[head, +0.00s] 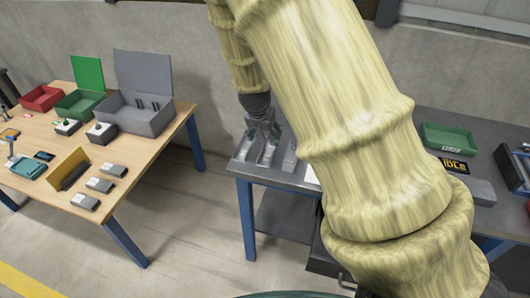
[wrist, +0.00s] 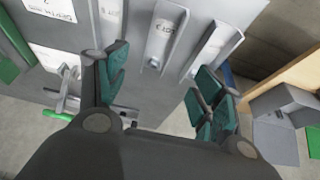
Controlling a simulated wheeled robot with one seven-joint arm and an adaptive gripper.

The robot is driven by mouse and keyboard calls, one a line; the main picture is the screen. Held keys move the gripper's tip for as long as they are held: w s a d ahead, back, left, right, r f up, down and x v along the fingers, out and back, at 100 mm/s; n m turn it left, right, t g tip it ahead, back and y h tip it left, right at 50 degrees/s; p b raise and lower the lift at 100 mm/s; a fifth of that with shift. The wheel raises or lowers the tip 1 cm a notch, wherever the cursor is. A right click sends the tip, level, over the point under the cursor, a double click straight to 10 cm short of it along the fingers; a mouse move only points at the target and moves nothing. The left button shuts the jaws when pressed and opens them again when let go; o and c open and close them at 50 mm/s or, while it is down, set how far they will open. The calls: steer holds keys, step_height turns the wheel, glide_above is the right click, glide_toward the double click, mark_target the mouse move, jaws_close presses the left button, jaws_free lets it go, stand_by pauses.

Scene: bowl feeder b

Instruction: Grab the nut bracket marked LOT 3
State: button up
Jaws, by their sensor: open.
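A grey metal bracket (wrist: 163,38) lies on the grey table in the wrist view, and its white label appears to read LOT 3. A similar bracket (wrist: 215,46) lies to its right; I cannot read its label clearly. My gripper (wrist: 161,88) is open and empty, its green-padded fingers spread apart with the labelled bracket beyond the gap between them. In the head view my gripper (head: 263,128) hangs over the left end of the grey table, above the brackets (head: 267,154). Their labels cannot be read there, and my arm hides part of the table.
The grey table (head: 240,168) also bears a green bin (head: 447,139) at the right. White cards (wrist: 52,9) lie left of the brackets in the wrist view. A separate wooden table (head: 135,152) with bins and small parts stands at the left, across a floor gap.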

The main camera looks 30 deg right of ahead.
mark_target(269, 152)
steer(key=p+x, duration=0.1)
steer(key=x, duration=0.3)
steer(key=shift+d, duration=0.1)
steer(key=shift+p+x, duration=1.25)
steer(key=shift+x, duration=1.9)
steer(key=shift+f, duration=0.25)
steer(key=shift+s, duration=0.15)
steer(key=c, duration=1.2)
